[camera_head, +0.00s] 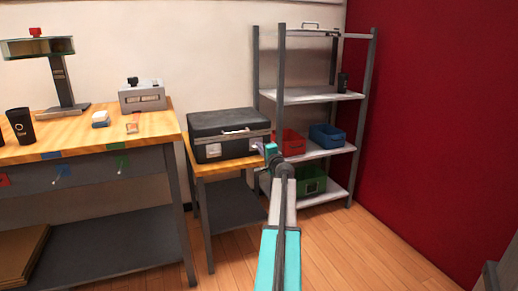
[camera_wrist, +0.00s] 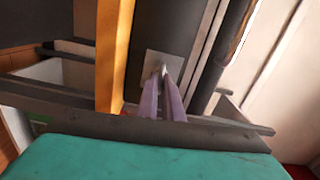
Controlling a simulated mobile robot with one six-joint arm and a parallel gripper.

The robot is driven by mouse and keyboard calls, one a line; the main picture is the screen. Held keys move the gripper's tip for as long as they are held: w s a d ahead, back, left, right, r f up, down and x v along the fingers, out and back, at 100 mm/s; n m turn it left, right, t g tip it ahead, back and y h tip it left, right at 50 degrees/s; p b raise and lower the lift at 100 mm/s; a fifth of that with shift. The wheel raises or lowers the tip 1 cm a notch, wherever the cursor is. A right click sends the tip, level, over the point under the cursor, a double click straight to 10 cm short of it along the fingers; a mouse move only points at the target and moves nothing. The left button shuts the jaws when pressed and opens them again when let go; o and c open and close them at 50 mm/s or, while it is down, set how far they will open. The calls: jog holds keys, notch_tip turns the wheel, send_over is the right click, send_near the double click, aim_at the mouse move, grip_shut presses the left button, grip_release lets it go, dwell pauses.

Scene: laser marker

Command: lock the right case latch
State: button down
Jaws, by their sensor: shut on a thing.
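The black case (camera_head: 222,121) lies closed on a small wooden side table (camera_head: 203,166) in the head view, with its handle and a pale left latch (camera_head: 213,150) on the front. My gripper (camera_head: 262,148) is at the right end of the case's front, and it hides most of the right latch. In the wrist view, the purple fingers of my gripper (camera_wrist: 164,75) are shut on the right latch, in front of its light grey plate (camera_wrist: 153,67) on the dark case side. The fingers cover the latch's moving part, so its exact position cannot be told.
A metal shelf rack (camera_head: 370,85) with a red bin (camera_head: 290,142) and a blue bin (camera_head: 328,135) stands close to the right of the case. A workbench (camera_head: 90,150) stands to the left. The wooden floor in front of the rack is clear.

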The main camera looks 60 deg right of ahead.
jog(key=shift+w+r+m, duration=0.15)
jog(key=shift+w+m, duration=0.1)
jog(key=shift+m, duration=0.25)
jog(key=c, duration=1.9)
grip_release()
jog(key=shift+a, duration=0.1)
jog(key=shift+f, duration=0.25)
jog(key=shift+s, duration=0.15)
jog(key=shift+s+r, duration=0.1)
